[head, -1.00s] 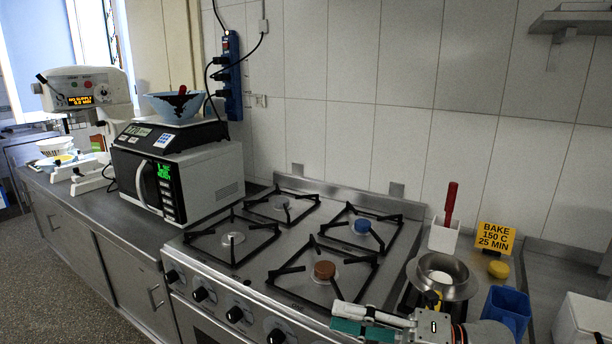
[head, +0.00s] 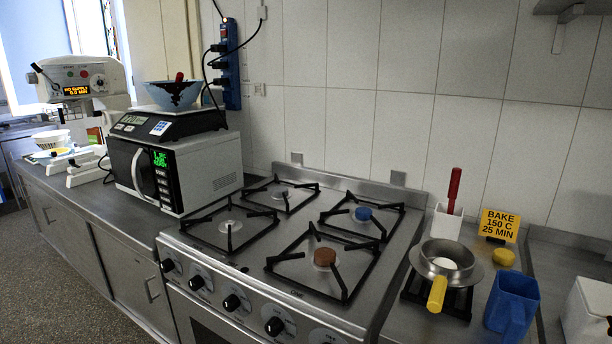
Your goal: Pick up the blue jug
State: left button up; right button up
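The blue jug (head: 510,303) stands upright on the steel counter at the lower right of the head view. Its handle side faces the front. Nothing touches it that I can see. Neither of my grippers shows in the head view now.
Left of the jug, a metal pan (head: 446,262) with a yellow handle sits on a black trivet. A white holder (head: 447,222) with a red-handled tool, a yellow round item (head: 503,257) and a yellow sign (head: 499,225) stand behind. A white box (head: 588,312) is to the right. The stove (head: 300,215) is left.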

aim_at(514, 301)
jog(key=z, duration=1.25)
